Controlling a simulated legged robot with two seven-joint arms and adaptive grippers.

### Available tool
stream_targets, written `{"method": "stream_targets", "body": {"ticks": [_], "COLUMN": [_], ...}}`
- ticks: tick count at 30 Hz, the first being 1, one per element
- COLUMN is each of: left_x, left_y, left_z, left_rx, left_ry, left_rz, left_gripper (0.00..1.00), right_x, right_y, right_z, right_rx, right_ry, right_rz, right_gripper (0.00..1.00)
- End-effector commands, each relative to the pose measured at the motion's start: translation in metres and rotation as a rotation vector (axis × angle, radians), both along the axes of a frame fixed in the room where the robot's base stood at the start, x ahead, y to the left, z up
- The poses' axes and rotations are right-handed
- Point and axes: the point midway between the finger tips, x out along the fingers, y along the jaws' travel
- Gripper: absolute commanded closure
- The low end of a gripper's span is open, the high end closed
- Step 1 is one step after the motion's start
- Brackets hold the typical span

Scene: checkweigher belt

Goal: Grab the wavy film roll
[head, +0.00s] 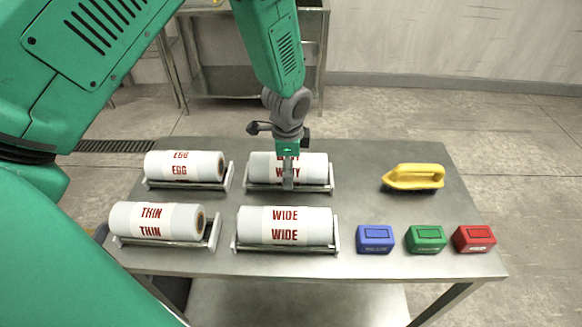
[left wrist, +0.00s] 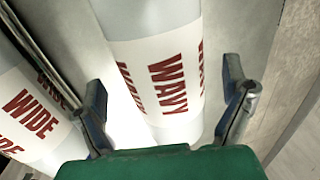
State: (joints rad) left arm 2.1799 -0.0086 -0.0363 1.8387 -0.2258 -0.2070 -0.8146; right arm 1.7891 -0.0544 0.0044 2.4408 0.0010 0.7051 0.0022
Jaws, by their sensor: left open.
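The wavy film roll (head: 312,168) is a white roll with red "WAVY" lettering, lying in a metal cradle at the back middle of the table. It also fills the middle of the left wrist view (left wrist: 165,75). My left gripper (head: 288,186) is over the roll, pointing down, and hides part of its label. In the left wrist view my gripper's two fingers (left wrist: 167,95) are apart, one on each side of the roll. I cannot tell whether they touch it. My right gripper is not in view.
The wide roll (head: 285,226) lies in its cradle just in front. The egg roll (head: 184,165) and the thin roll (head: 157,221) are at the left. A yellow handled tool (head: 414,176) and blue (head: 375,239), green (head: 426,239) and red (head: 473,239) blocks are at the right.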

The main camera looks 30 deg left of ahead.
Motion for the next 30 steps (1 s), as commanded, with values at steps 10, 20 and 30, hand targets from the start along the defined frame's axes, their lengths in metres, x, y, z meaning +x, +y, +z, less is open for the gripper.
{"method": "stream_targets", "body": {"ticks": [10, 20, 30], "left_x": [0.004, 0.004, 0.005], "left_y": [0.004, 0.003, 0.004], "left_z": [-0.028, -0.027, -0.019], "left_rx": [0.001, 0.001, 0.0], "left_ry": [-0.001, 0.0, -0.005], "left_rz": [0.0, 0.0, 0.001], "left_gripper": [0.08, 0.78, 0.83], "right_x": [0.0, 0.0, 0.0], "right_y": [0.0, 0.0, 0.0], "right_z": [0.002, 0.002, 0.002], "right_rx": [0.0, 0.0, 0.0], "right_ry": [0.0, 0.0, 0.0], "right_rz": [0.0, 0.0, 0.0], "right_gripper": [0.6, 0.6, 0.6]}}
